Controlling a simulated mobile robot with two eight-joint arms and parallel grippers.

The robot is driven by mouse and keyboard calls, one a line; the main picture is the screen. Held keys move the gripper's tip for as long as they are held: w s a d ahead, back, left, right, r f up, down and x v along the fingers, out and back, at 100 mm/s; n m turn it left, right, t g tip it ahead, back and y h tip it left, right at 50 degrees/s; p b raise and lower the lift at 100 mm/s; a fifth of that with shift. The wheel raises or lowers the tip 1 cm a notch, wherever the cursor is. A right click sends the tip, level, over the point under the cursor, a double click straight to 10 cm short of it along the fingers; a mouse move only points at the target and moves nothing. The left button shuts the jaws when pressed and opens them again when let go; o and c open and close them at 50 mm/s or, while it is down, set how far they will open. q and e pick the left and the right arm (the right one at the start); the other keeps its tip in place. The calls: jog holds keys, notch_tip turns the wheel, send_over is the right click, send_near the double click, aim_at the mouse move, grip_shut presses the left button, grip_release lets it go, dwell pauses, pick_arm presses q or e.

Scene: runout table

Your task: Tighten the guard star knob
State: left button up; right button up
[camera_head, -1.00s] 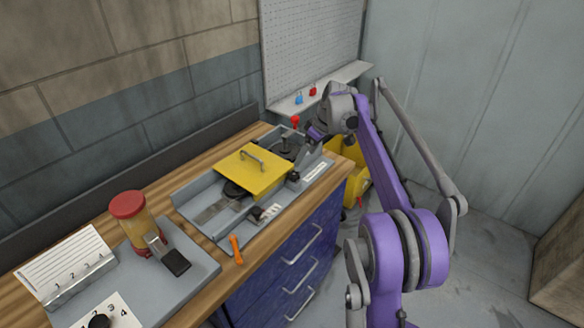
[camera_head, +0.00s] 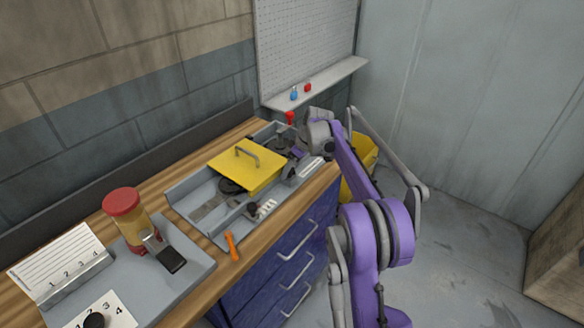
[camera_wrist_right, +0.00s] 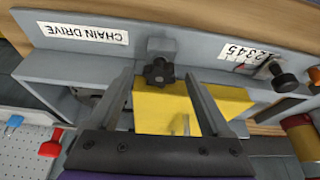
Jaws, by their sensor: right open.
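The black star knob (camera_wrist_right: 158,74) sits on the grey front wall of the tray (camera_wrist_right: 100,68), beside the yellow guard (camera_wrist_right: 165,108). In the right wrist view it shows between my right gripper's two fingers (camera_wrist_right: 160,80), with a gap on both sides. The gripper is open and not closed on it. In the head view my right gripper (camera_head: 293,168) is at the right front edge of the tray, right of the yellow guard (camera_head: 246,166). My left gripper is not in view.
A "CHAIN DRIVE" label (camera_wrist_right: 82,32) is on the tray wall. An orange-handled tool (camera_head: 232,246) lies by the bench's front edge. A red-lidded jar (camera_head: 125,218) stands on a grey plate at left. A red knob (camera_head: 290,118) rises behind the gripper.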

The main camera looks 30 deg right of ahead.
grip_shut()
dwell(0.4)
jog(key=shift+m, duration=0.3)
jog(key=shift+a+m+h, duration=0.2)
jog(key=shift+m+h, duration=0.4)
jog(key=shift+m, duration=0.6)
jog(key=shift+s+a+m+h, duration=0.15)
jog(key=shift+m+h, duration=0.45)
jog(key=shift+m, duration=1)
